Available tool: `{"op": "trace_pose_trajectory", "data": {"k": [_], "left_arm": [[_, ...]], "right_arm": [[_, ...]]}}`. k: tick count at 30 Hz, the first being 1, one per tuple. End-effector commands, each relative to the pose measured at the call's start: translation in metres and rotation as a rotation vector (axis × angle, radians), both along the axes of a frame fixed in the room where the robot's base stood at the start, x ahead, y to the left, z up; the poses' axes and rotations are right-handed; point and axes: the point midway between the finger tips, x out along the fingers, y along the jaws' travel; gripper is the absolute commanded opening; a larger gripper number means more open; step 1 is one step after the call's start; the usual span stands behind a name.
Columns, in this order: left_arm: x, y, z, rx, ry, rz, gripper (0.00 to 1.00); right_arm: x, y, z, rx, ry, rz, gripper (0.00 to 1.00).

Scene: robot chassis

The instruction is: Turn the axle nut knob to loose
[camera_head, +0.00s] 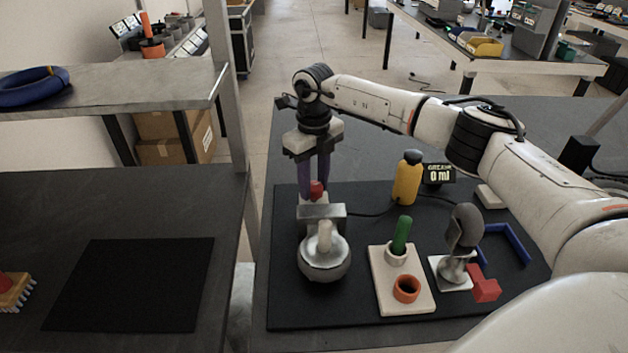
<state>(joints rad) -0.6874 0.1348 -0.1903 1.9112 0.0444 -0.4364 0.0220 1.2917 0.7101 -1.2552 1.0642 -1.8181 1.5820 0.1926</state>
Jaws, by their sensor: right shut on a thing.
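The axle nut knob, a small red piece (317,190), stands on a grey metal block (325,211) at the back left of the black mat. My right gripper (314,184) reaches down from above, and its two purple fingers are shut on the red knob, one on each side. The fingers hide part of the knob, and its turn angle is too small to tell. A round metal hub (325,266) with a pale peg (324,236) sits in front of the block. My left gripper does not show.
A yellow bottle (406,182) and a display reading "GREASE 0 ml" (438,174) stand to the right. A cream holder (386,291) with a green-handled tool (401,235), a grey-headed tool (465,230), a red block (484,287) and a blue bracket (515,243) are nearby.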

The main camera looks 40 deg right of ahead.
Motion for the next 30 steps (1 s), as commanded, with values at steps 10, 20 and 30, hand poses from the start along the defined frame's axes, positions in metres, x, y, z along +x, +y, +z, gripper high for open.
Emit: {"op": "trace_pose_trajectory", "data": {"k": [10, 20, 30], "left_arm": [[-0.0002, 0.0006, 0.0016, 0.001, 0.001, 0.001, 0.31], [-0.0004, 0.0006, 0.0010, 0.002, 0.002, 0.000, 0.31], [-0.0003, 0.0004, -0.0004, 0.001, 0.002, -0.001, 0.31]], "right_arm": [[0.0010, -0.0005, 0.0017, 0.002, -0.004, 0.328, 0.10], [0.0013, -0.0006, 0.0014, 0.000, -0.005, 0.641, 0.10], [0.0015, -0.0008, 0.0015, 0.000, -0.005, 0.918, 0.10]]}}
